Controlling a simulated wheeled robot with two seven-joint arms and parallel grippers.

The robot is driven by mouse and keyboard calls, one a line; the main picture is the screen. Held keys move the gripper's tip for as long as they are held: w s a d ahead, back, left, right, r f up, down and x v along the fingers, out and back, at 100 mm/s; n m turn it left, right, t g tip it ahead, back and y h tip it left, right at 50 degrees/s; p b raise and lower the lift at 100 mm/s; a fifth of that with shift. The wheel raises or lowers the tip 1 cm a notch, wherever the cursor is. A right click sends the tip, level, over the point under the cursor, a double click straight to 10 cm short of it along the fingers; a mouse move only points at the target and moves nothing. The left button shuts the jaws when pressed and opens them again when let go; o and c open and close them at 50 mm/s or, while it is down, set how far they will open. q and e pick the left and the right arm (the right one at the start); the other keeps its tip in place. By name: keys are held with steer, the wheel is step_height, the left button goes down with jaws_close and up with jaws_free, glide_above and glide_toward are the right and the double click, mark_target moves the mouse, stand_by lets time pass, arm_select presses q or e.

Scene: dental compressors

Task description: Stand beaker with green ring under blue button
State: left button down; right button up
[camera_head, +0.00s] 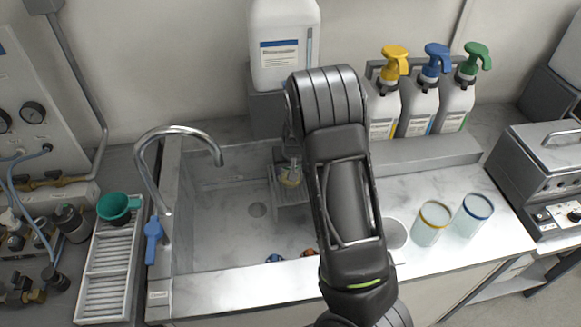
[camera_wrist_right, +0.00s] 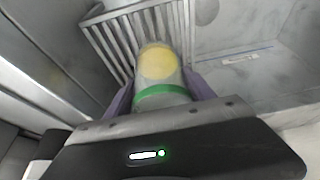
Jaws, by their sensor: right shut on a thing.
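The beaker with the green ring (camera_wrist_right: 160,98) is between the fingers of my right gripper (camera_wrist_right: 160,92) in the right wrist view, with a yellow area inside its far part. I cannot tell whether the beaker touches the slats. A small blue round part (camera_head: 274,259), perhaps the blue button, shows at the sink's front edge beside an orange one (camera_head: 309,252). My left gripper is not in view.
The sink (camera_head: 215,240) has a tap (camera_head: 185,132) on its left. Beakers with yellow (camera_head: 430,222) and blue (camera_head: 472,214) rings stand on the right counter. Pump bottles (camera_head: 418,108) and a white canister (camera_head: 285,45) stand behind. A green cup (camera_head: 116,207) is on the left rack.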

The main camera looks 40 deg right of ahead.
steer(key=shift+w+d+f, duration=0.1)
steer(key=shift+w+f, duration=0.05)
steer(key=shift+w, duration=0.05)
steer(key=shift+f, duration=0.2)
steer(key=o, duration=1.4)
steer(key=shift+r, duration=0.1)
steer(key=shift+r, duration=0.2)
steer(key=shift+s+r, duration=0.15)
steer(key=shift+r, duration=0.15)
steer(key=p+v, duration=0.1)
steer(key=v, duration=1)
steer(key=shift+s, duration=0.15)
